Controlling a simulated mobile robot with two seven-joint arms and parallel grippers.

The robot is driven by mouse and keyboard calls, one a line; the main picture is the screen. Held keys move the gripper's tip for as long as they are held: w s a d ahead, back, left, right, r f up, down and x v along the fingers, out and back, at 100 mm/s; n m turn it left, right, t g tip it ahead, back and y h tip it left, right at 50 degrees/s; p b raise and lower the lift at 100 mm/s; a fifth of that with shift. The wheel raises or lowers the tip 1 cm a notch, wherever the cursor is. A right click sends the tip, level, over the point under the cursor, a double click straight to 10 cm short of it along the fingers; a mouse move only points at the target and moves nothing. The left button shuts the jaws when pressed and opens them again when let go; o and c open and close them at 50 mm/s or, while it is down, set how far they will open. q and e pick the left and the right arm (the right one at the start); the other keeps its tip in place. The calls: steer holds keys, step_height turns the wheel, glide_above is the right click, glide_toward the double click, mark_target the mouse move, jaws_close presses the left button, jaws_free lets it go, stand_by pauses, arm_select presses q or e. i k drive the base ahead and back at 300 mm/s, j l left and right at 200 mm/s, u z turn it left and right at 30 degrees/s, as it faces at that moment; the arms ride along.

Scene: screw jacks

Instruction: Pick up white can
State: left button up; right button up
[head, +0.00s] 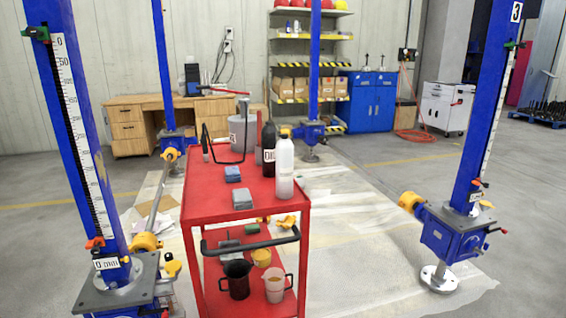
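A whitish-grey can-like container (237,132) with a label stands at the back of the red cart's top. A pale grey upright part shows at its upper right, and a black curved handle is in front of its left side. A white bottle (285,172) stands upright near the cart top's front right corner. A black bottle (268,158) with a white label stands just behind it. I cannot tell for certain which one is called the white can. Neither gripper shows in the head view.
The red cart (205,205) has a black push handle (250,243) at its front. Blue and grey blocks (242,198) lie on its top; jugs (275,285) stand on its lower shelf. Blue screw-jack columns (485,110) surround it.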

mark_target(284, 149)
steer(key=i+l+u, duration=0.15)
steer(key=l, duration=0.25)
steer(key=i+l+u, duration=0.2)
steer(key=l, duration=0.2)
steer(key=l+u, duration=0.15)
steer(key=l, duration=0.3)
